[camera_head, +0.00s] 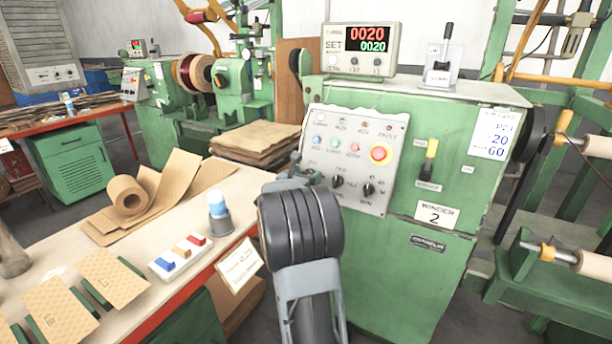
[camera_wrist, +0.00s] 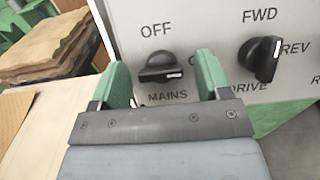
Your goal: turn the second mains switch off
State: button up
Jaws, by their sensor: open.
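The mains switch (camera_wrist: 160,70) is a black rotary knob on the light grey control panel of the green machine labelled 2. OFF is printed at its upper left and MAINS below it. Its white pointer mark points right, towards lettering partly covered by a finger. My gripper (camera_wrist: 163,65) is open. Its green fingers stand left and right of the knob, and I cannot tell whether either touches it. In the head view, the control panel (camera_head: 390,150) is ahead of my arm, which appears to hide the mains knob and most of my gripper.
A workbench (camera_head: 240,195) with cardboard (camera_head: 255,138) lies left.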

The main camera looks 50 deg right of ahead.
jog(key=shift+c, duration=0.5)
jog(key=c, duration=0.8)
